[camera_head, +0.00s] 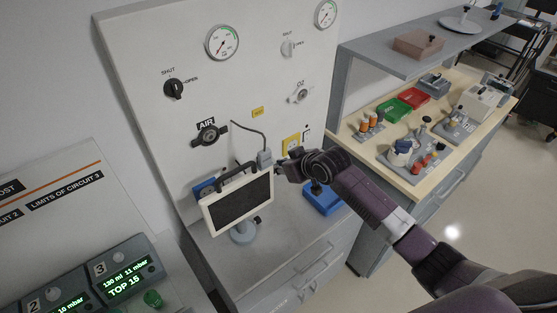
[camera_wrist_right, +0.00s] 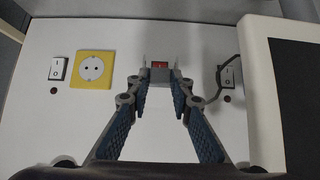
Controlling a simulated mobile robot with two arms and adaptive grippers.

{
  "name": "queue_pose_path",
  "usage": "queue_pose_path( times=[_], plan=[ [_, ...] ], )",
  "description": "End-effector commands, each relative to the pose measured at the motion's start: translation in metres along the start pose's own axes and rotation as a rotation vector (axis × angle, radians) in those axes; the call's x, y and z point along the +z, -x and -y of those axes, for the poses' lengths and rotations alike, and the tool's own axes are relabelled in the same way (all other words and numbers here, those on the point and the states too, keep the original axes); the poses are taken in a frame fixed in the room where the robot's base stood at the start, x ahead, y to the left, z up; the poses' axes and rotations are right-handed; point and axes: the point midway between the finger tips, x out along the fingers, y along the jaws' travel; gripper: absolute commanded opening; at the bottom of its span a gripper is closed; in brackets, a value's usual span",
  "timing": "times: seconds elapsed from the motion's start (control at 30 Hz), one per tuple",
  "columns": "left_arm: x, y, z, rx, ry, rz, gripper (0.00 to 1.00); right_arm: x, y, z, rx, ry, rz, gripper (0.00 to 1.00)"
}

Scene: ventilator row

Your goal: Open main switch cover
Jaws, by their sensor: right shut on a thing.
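The main switch is a small red rocker (camera_wrist_right: 160,65) on the white wall panel, seen between my right fingertips in the right wrist view. A grey cover part (camera_wrist_right: 152,76) frames it; how far it is open I cannot tell. My right gripper (camera_wrist_right: 158,84) has its fingertips at both sides of this cover and is shut on it. In the head view my right gripper (camera_head: 281,166) reaches the panel just right of the black-screened monitor. The switch is hidden there. My left gripper is not in view.
The monitor (camera_head: 238,204) stands close beside my right gripper and shows at the right of the wrist view (camera_wrist_right: 300,90). A cable (camera_head: 250,130) hangs above it. A yellow socket (camera_wrist_right: 93,68) and a black-and-white rocker switch (camera_wrist_right: 58,68) are nearby. A blue box (camera_head: 323,200) sits below.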

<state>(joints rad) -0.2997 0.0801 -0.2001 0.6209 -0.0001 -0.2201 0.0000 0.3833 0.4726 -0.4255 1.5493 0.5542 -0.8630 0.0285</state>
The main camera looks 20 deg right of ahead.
Motion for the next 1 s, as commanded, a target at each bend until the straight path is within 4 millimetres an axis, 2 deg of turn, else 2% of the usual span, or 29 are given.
queue_pose_path(
  times=[0.03,0.1,0.5,1.0],
  plan=[
    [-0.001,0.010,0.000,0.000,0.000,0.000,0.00,-0.011,0.005,-0.001,0.002,0.002,0.035,0.00],
    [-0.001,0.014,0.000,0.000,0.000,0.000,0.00,-0.016,0.006,-0.001,0.002,0.001,0.095,0.00],
    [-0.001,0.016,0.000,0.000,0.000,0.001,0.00,-0.033,0.007,0.000,0.000,0.000,0.386,0.00],
    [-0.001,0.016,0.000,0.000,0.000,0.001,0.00,-0.039,0.007,0.000,0.000,0.000,0.497,0.00]
  ],
)
